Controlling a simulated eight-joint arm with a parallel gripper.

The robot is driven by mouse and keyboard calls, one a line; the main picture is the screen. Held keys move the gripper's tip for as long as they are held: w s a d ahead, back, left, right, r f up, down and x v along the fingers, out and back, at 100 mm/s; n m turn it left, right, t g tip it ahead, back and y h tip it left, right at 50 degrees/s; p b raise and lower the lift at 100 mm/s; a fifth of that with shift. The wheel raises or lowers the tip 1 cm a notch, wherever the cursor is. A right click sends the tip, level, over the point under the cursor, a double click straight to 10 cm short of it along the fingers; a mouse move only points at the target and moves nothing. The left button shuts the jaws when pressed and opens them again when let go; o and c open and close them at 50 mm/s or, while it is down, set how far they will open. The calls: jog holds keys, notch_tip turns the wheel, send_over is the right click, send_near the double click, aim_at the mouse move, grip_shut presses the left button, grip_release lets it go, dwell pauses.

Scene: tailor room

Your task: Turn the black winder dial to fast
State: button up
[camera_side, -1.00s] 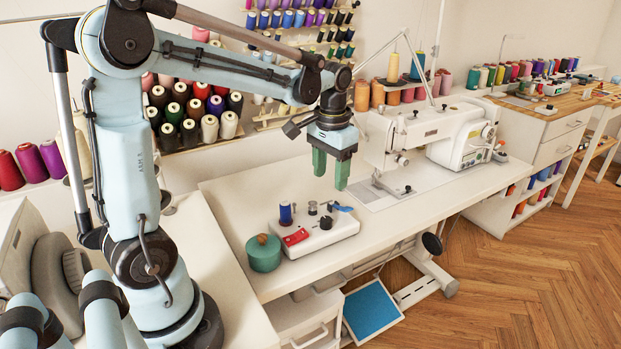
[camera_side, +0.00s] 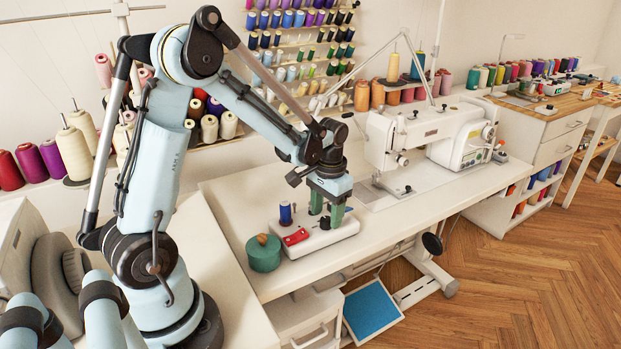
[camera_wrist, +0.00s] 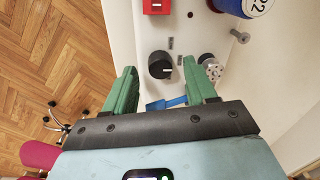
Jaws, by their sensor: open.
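The black winder dial (camera_wrist: 160,65) sits on top of the white winder box (camera_side: 318,240). In the wrist view it shows a pale pointer line and lies ahead of and between my two green fingers, with small grey marks on the box around it. My gripper (camera_wrist: 158,85) is open and empty. In the side view my gripper (camera_side: 327,213) hangs low over the right part of the box, and the dial shows only as a small dark shape beside a finger. I cannot tell from there whether the fingers touch anything.
A red switch (camera_wrist: 156,7) and a blue spool (camera_wrist: 244,7) sit on the box beyond the dial. A metal post (camera_wrist: 209,66) stands near the right finger, and a blue lever (camera_wrist: 167,103) lies between the fingers. A green round tin (camera_side: 264,253) stands left of the box.

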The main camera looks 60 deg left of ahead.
jog(key=shift+f, duration=0.7)
jog(key=shift+c, duration=0.3)
grip_shut()
jog(key=m, duration=0.5)
jog(key=shift+s+m, duration=0.1)
jog(key=shift+m, duration=0.3)
jog(key=m, duration=0.5)
jog(key=shift+m, duration=0.3)
